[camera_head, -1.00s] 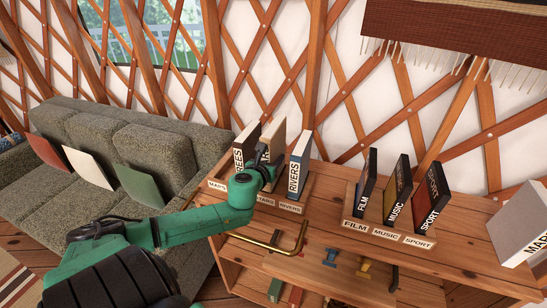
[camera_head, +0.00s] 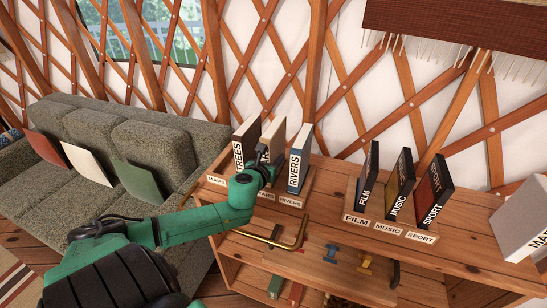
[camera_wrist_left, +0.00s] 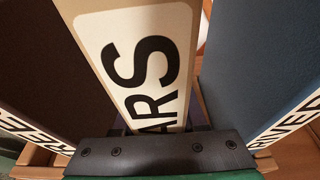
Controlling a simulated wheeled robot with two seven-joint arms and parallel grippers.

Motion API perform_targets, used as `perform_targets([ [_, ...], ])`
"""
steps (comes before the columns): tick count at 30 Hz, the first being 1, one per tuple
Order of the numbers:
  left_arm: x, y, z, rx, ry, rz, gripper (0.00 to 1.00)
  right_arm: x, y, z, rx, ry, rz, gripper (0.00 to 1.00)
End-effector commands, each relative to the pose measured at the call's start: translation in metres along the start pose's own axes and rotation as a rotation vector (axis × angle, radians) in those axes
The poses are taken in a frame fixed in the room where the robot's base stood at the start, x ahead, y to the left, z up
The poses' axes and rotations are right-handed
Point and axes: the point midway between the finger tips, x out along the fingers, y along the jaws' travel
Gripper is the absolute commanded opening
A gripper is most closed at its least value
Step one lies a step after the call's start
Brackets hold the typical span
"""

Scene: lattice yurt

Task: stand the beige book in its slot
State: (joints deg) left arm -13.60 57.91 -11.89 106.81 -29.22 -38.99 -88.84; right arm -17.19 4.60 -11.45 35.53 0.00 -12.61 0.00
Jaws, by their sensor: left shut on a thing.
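The beige book (camera_head: 278,128) stands roughly upright at the left rack (camera_head: 309,184), between the dark brown TREES book (camera_head: 246,135) and the blue RIVERS book (camera_head: 299,158). My left gripper (camera_head: 263,170) is shut on the beige book from the front. The left wrist view shows its spine (camera_wrist_left: 145,65) with the letters "ARS", tilted in the picture, between the brown book (camera_wrist_left: 40,70) and the blue book (camera_wrist_left: 245,70). The beige book's foot is hidden behind my gripper, so I cannot tell whether it touches the slot's floor. My right gripper is not in view.
A second rack (camera_head: 392,228) to the right holds the FILM, MUSIC and SPORT books. A grey book (camera_head: 523,222) lies at the right end of the wooden shelf top (camera_head: 465,240). A brass rail (camera_head: 270,241) runs below my left wrist. A grey sofa (camera_head: 105,185) stands at left.

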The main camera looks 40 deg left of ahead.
Motion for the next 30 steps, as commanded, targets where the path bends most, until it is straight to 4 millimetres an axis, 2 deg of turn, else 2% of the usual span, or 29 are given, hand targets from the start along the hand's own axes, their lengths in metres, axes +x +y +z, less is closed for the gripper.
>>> perform_targets([
  [13, 0.003, 0.000, -0.010, 0.000, -0.003, 0.000, 0.00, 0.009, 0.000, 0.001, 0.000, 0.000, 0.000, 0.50],
  [14, 0.003, 0.000, -0.009, 0.000, -0.004, 0.000, 0.53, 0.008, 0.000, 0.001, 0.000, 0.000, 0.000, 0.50],
  [15, 0.003, 0.000, -0.009, 0.000, -0.003, 0.000, 0.68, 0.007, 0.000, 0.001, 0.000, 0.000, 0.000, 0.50],
  [16, 0.003, 0.000, -0.009, 0.000, -0.003, 0.000, 0.76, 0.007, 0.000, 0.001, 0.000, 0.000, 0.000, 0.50],
  [26, 0.002, 0.000, -0.011, 0.000, 0.001, 0.000, 0.76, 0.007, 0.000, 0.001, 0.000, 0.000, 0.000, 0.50],
  [30, -0.006, 0.001, -0.011, 0.000, 0.002, 0.001, 0.76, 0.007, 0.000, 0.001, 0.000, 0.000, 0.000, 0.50],
])
